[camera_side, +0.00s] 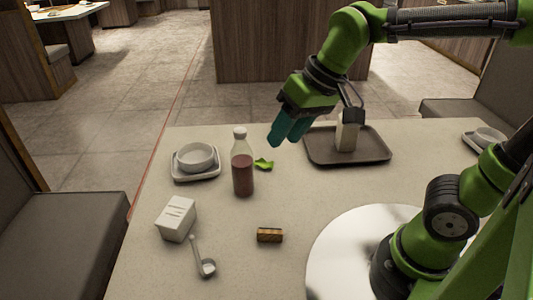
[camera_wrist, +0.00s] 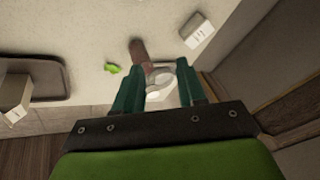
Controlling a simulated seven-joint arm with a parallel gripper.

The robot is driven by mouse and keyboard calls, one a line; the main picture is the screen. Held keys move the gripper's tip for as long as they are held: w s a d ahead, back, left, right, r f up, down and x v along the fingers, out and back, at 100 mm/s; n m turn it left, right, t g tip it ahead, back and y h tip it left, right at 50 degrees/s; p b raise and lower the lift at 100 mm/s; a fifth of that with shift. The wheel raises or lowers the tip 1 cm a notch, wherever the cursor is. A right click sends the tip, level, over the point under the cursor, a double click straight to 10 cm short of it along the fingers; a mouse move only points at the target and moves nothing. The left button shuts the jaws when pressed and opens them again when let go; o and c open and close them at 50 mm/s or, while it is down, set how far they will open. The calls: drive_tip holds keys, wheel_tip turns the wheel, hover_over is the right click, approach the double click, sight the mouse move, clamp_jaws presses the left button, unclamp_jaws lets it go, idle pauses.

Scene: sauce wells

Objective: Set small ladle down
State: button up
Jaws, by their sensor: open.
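The small ladle (camera_side: 207,267), with a pale handle and a round grey bowl, lies on the table near the front left in the side view. It is apart from my gripper, and I cannot make it out in the wrist view. My gripper (camera_side: 285,138), with teal fingers, is open and empty above the back of the table, between the bottle and the tray. In the wrist view its fingers (camera_wrist: 160,68) stand apart, with the bottle and white bowl seen beyond them.
A red sauce bottle (camera_side: 243,175), white bowl on a dish (camera_side: 195,158), green leaf-like piece (camera_side: 264,164) and brown-yellow block (camera_side: 270,235) stand around. A dark tray (camera_side: 375,150) holds a carton (camera_side: 346,138).

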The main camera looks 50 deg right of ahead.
drive_tip(key=s+d+f+m+t, duration=0.1)
drive_tip(key=s+d+t, duration=0.1)
drive_tip(key=s+d, duration=0.2)
drive_tip(key=shift+s+d+f+m+t, duration=0.35)
drive_tip(key=shift+d+m+t, duration=0.05)
drive_tip(key=shift+d, duration=0.5)
